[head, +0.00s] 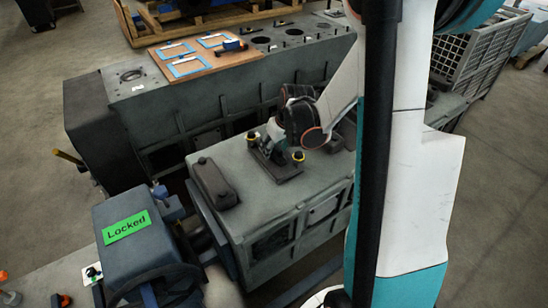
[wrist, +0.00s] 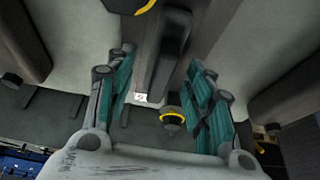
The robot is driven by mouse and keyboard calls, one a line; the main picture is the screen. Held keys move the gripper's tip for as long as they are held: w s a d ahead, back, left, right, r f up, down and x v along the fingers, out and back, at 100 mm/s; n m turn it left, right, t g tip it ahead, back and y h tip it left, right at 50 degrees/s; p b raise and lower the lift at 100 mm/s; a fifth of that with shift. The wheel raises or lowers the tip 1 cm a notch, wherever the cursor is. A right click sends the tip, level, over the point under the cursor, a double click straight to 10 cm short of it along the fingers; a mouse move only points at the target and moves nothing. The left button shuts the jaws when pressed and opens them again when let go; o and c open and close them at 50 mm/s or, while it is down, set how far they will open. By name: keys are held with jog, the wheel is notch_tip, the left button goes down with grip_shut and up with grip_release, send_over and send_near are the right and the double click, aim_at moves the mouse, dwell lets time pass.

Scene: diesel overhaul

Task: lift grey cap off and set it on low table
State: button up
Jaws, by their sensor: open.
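The grey cap (head: 284,172) is a dark grey plate with a raised bar on top of the grey engine block (head: 310,185). Yellow-ringed knobs (head: 298,157) stand at its ends. My gripper (head: 268,150) is low over the cap, pointing down. In the wrist view, the teal-padded fingers of my gripper (wrist: 162,95) are spread to either side of the cap's dark bar (wrist: 168,55). A yellow-ringed knob (wrist: 172,118) shows between the fingers. I cannot surely pick out the low table.
A second dark cover (head: 213,183) sits left on the block. A blue-grey machine with a green "Locked" sign (head: 127,227) stands at lower left. A longer engine block (head: 235,90) behind carries a brown board (head: 205,60). A mesh crate (head: 480,60) stands at right.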

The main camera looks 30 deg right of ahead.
jog(key=shift+w+f, duration=0.2)
jog(key=shift+f, duration=0.3)
grip_shut()
jog(key=shift+r, duration=0.1)
jog(key=shift+r, duration=0.1)
notch_tip(320, 180, up, 22)
jog(key=p, duration=0.7)
jog(key=shift+f, duration=0.2)
